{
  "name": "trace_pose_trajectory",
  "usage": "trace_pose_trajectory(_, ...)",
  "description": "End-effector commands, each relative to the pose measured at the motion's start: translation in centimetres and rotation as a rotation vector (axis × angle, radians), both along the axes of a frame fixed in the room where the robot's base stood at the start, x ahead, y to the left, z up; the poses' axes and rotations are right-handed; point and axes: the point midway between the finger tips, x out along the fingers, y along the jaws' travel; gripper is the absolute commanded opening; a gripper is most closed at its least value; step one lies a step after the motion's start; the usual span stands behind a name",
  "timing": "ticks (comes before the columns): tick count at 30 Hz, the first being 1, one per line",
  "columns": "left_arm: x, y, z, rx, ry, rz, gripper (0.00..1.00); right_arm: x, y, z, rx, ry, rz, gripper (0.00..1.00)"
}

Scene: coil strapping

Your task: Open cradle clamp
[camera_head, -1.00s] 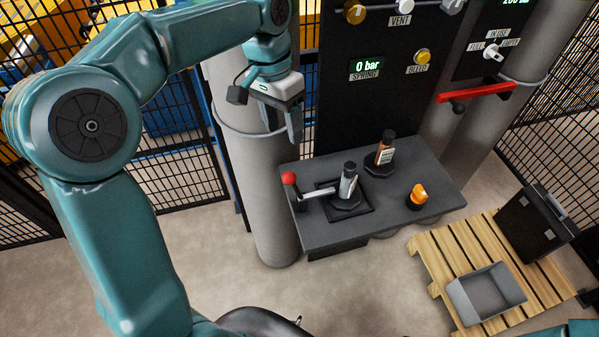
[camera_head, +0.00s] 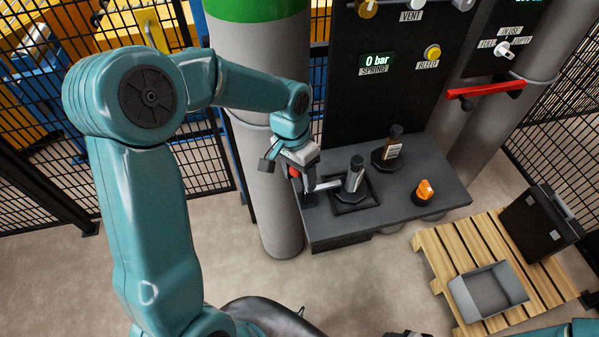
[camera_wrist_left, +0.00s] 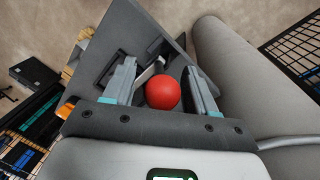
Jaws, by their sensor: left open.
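The cradle clamp's lever ends in a red ball knob (camera_wrist_left: 163,92). In the left wrist view the knob lies between the two fingers of my left gripper (camera_wrist_left: 160,88), which are open with room around it. In the head view my left gripper (camera_head: 307,182) is at the lever at the left end of the grey bench, and it partly hides the knob. The clamp arm (camera_head: 326,186) reaches right to a silver and black cylinder (camera_head: 355,174) upright in the square cradle (camera_head: 368,203). My right gripper cannot be made out.
A dark bottle with a label (camera_head: 391,146) and an orange-topped item (camera_head: 425,190) stand on the grey bench (camera_head: 420,157). A gas cylinder (camera_head: 275,210) stands close left of the bench. A pallet (camera_head: 440,270) with a grey bin (camera_head: 489,290) and black case (camera_head: 540,225) is at the right.

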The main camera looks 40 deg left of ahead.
Motion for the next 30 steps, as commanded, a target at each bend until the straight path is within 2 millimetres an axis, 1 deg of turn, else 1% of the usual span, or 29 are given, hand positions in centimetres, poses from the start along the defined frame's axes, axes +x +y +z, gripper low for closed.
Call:
trace_pose_trajectory(5, 0.0, 0.0, 0.0, 0.000, 0.000, 0.001, 0.56, 0.0, 0.0, 0.0, 0.000, 0.000, 0.000, 0.58)
trace_pose_trajectory(6, 0.0, 0.0, 0.0, 0.000, 0.000, 0.001, 0.50, 0.0, 0.0, 0.0, 0.000, 0.000, 0.000, 0.58)
trace_pose_trajectory(8, 0.0, 0.0, 0.0, 0.000, 0.000, 0.001, 0.30, 0.0, 0.0, 0.0, 0.000, 0.000, 0.000, 0.58)
trace_pose_trajectory(9, 0.0, 0.0, 0.0, 0.000, 0.000, 0.000, 0.17, 0.0, 0.0, 0.0, 0.000, 0.000, 0.000, 0.58)
trace_pose_trajectory(10, 0.0, 0.0, 0.0, 0.000, 0.000, 0.001, 0.08, 0.0, 0.0, 0.0, 0.000, 0.000, 0.000, 0.58)
trace_pose_trajectory(11, 0.1, 0.0, 0.0, 0.000, -0.001, 0.001, 0.00, 0.0, 0.0, 0.0, 0.000, 0.000, 0.000, 0.58)
trace_pose_trajectory(16, 0.1, 0.0, 0.0, -0.002, -0.005, 0.002, 0.00, 0.0, 0.0, -0.1, 0.000, 0.000, 0.000, 0.58)
trace_pose_trajectory(30, -0.3, 0.4, -0.3, -0.040, -0.051, 0.003, 0.00, 0.0, 0.0, -1.5, 0.000, 0.000, 0.000, 0.58)
